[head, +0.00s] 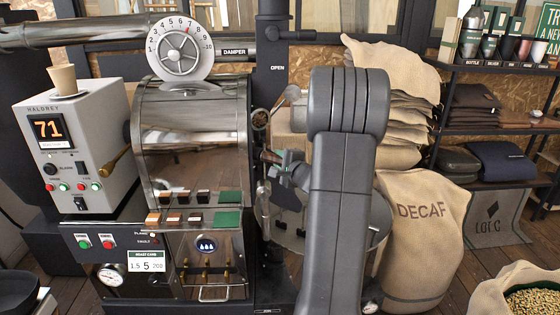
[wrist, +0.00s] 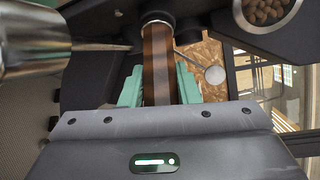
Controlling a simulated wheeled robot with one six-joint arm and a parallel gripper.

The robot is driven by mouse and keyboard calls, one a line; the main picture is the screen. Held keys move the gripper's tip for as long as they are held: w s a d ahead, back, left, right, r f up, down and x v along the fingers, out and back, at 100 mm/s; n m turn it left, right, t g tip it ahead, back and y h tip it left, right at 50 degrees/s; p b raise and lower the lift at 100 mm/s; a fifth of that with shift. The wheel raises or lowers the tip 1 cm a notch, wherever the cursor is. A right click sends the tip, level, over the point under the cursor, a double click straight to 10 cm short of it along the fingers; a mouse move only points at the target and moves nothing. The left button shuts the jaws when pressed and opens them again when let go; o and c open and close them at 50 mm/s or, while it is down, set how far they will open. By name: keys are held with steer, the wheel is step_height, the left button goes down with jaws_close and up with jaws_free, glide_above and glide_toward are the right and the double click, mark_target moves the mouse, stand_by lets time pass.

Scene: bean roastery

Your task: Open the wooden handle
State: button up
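The wooden handle (wrist: 158,55) is a brown striped bar with a metal collar at its far end, in the middle of the wrist view. My gripper (wrist: 160,88) has its two green fingers on either side of it, with no clear gap showing, so it looks shut on the handle. In the head view, the wooden handle (head: 269,157) shows as a small brown end just left of my gripper (head: 284,163), beside the roaster's right side. My arm hides much of what lies behind and right of it.
The steel roaster drum (head: 190,125) with a round damper dial (head: 180,50) stands left of my gripper. A grey control box (head: 75,150) with a paper cup (head: 62,79) on top is farther left. Burlap sacks (head: 425,235) and a shelf (head: 495,130) are at the right.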

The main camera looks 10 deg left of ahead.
jaws_close()
steer(key=shift+d+f+b, duration=0.15)
steer(key=shift+d+b, duration=0.15)
steer(key=shift+b, duration=0.05)
steer(key=s+d+b, duration=0.3)
steer(key=d+b, duration=0.2)
steer(key=d, duration=0.4)
steer(key=shift+d, duration=0.25)
steer(key=o, duration=0.7)
jaws_free()
steer(key=shift+c, duration=0.2)
steer(key=b+v, duration=0.2)
steer(key=v, duration=1.2)
